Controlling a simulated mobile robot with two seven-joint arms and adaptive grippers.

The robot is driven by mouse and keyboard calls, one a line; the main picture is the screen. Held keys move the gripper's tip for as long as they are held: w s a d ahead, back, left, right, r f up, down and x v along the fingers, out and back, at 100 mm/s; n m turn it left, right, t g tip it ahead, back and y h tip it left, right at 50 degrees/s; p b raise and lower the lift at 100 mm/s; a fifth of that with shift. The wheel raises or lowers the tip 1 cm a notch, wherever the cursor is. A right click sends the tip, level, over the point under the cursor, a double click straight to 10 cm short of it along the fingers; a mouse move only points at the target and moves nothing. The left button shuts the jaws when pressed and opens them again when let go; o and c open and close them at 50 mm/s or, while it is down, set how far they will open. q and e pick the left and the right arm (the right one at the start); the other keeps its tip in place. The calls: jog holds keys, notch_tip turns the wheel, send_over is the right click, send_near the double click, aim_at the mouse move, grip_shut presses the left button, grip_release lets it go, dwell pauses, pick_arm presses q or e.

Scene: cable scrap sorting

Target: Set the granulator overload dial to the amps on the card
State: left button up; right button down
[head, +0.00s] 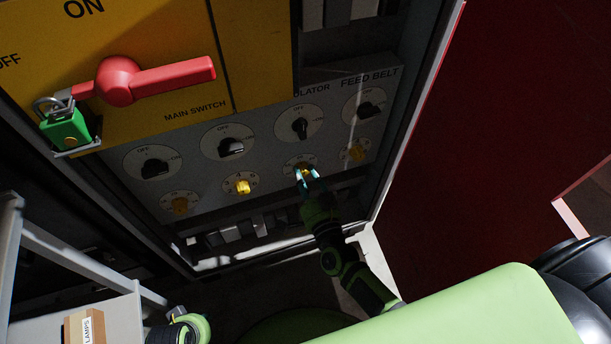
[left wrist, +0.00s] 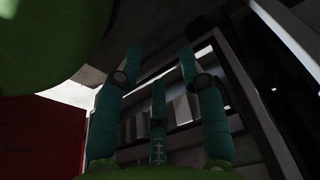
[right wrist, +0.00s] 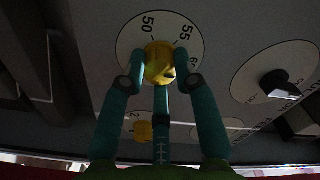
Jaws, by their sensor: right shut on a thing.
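The granulator overload dial is a yellow knob (head: 302,167) on a round white scale, below the black switch under the partly hidden label ending "ULATOR". My right gripper (head: 309,177) is closed around this knob. In the right wrist view the yellow knob (right wrist: 159,62) sits between the fingers of my right gripper (right wrist: 158,78); 50, 55 and part of a 60 show on its scale (right wrist: 128,42). I cannot tell the exact setting. My left gripper (left wrist: 158,65) has its fingers apart and empty, away from the panel's dials. I see no card with readable amps.
Other yellow dials (head: 243,187) and black rotary switches (head: 231,147) line the grey panel. A red main switch handle (head: 170,77) and green padlock (head: 66,128) are at upper left. A shelf (head: 110,318) with a lamps box (head: 84,327) stands lower left.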

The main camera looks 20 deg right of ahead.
pick_arm(q)
notch_tip(320, 180, up, 12)
jog(key=t+b, duration=0.1)
jog(key=b, duration=0.4)
jog(key=w+d+r+t, duration=0.1)
jog(key=w+r+t, duration=0.1)
jog(key=w+t, duration=0.1)
jog(key=w+d+r+t+h+b, duration=0.1)
jog(key=w+d+r+t, duration=0.1)
jog(key=w, duration=0.4)
jog(key=shift+w+d+r+t, duration=0.25)
jog(key=shift+r+t, duration=0.15)
jog(key=shift+r, duration=0.2)
pick_arm(e)
jog(key=shift+a+r+m, duration=0.1)
jog(key=shift+a+m, duration=0.05)
jog(key=shift+m, duration=5.85)
jog(key=shift+a+r+m, duration=0.1)
jog(key=shift+m, duration=5.9)
jog(key=c, duration=0.9)
grip_release()
jog(key=shift+c, duration=0.2)
pick_arm(q)
jog(key=shift+a, duration=0.1)
pick_arm(e)
jog(key=shift+d, duration=0.1)
